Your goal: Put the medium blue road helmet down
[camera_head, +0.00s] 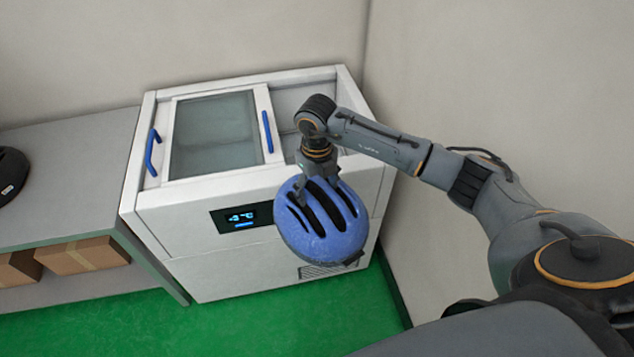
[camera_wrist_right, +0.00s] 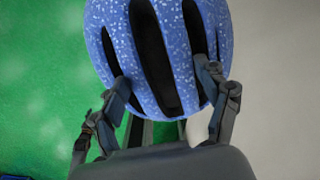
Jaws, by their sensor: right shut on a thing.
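The blue road helmet (camera_head: 318,237) has dark vents and hangs from my right gripper (camera_head: 322,183) in front of the white freezer chest. The right wrist view shows the speckled helmet (camera_wrist_right: 205,70) between the two fingers of my right gripper (camera_wrist_right: 168,95), which is shut on it. In that view, green floor and a pale surface lie beyond the helmet. The helmet's underside is hidden. My left gripper is in neither view.
The white freezer chest (camera_head: 200,272) has a sliding glass lid (camera_head: 215,133) with blue handles and a lit display. Its top right part looks open. A grey shelf (camera_head: 70,140) at the left bears a black object (camera_head: 10,175) and has cardboard boxes (camera_head: 85,256) below. Green floor (camera_head: 340,320) is clear in front.

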